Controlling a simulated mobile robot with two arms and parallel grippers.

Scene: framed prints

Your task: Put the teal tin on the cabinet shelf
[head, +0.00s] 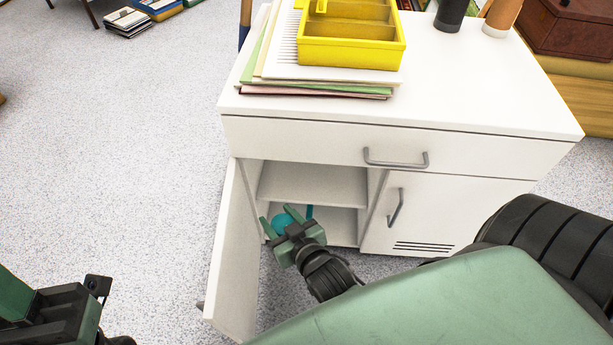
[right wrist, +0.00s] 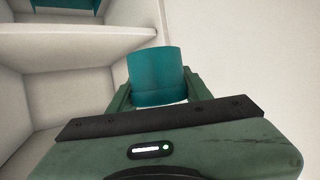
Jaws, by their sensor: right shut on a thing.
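The teal tin (right wrist: 155,75) is a short round can, held between the fingers of my right gripper (right wrist: 158,92). In the head view the tin (head: 282,224) and the right gripper (head: 285,222) are at the open left compartment of the white cabinet (head: 430,155), low and below the middle shelf (head: 312,186). The gripper hides part of the tin.
The cabinet's left door (head: 232,255) stands open beside my right gripper. Another teal object (head: 309,211) is inside the cabinet, partly hidden; teal also shows at the wrist view's top left (right wrist: 70,4). A yellow tray (head: 350,52) sits on papers on the cabinet top.

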